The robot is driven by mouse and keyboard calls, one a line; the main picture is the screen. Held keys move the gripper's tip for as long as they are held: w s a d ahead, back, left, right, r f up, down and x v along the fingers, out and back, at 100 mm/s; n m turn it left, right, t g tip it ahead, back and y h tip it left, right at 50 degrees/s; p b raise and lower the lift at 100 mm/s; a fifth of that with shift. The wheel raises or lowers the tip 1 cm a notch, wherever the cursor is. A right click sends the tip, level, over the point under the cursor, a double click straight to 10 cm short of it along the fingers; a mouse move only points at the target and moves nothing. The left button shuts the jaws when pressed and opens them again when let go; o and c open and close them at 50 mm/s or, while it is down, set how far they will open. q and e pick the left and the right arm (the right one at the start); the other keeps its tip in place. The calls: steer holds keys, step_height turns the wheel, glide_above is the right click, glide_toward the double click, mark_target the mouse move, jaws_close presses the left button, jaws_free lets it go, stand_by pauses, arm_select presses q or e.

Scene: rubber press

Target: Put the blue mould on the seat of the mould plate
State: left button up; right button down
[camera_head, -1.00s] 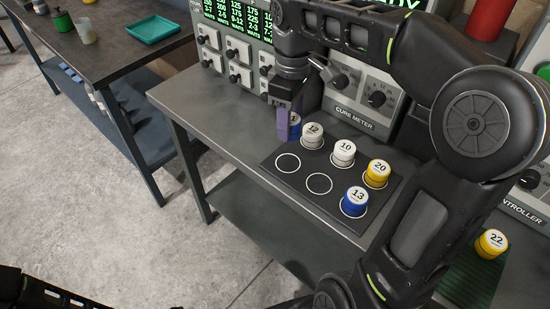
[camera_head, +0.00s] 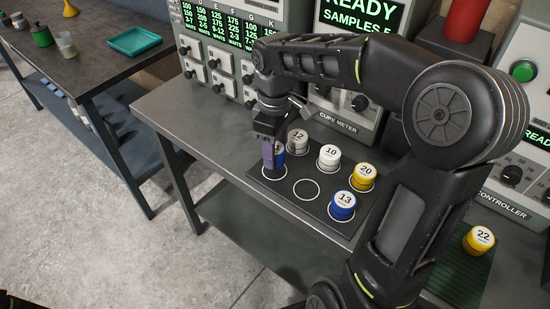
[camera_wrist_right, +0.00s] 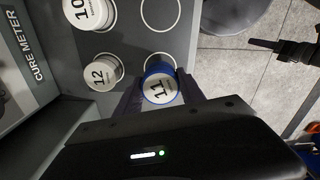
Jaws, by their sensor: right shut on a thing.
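My right gripper (camera_head: 271,154) is shut on the blue mould marked 11 (camera_head: 280,149). It holds the mould upright over the front-left ringed seat (camera_head: 275,173) of the dark mould plate (camera_head: 318,211). In the right wrist view the mould (camera_wrist_right: 160,84) is between the fingers, with part of the white ring showing beside it. I cannot tell whether its base touches the plate. Another blue mould, 13 (camera_head: 342,206), stands at the plate's front right. A dark shape, apparently my left gripper (camera_wrist_right: 287,47), shows at the right of the wrist view; its jaws are unclear.
White moulds 12 (camera_head: 298,141) and 10 (camera_head: 329,157) and yellow mould 20 (camera_head: 363,177) stand in the plate's back row. The front-middle seat (camera_head: 306,190) is empty. The cure meter (camera_head: 337,119) stands close behind. Yellow mould 22 (camera_head: 479,240) is at the right.

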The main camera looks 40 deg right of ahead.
steer(key=shift+f, duration=1.65)
steer(key=shift+f, duration=0.1)
steer(key=c, duration=0.7)
jaws_free()
step_height(320, 180, up, 12)
steer(key=shift+r+p, duration=0.1)
steer(key=shift+p, duration=0.25)
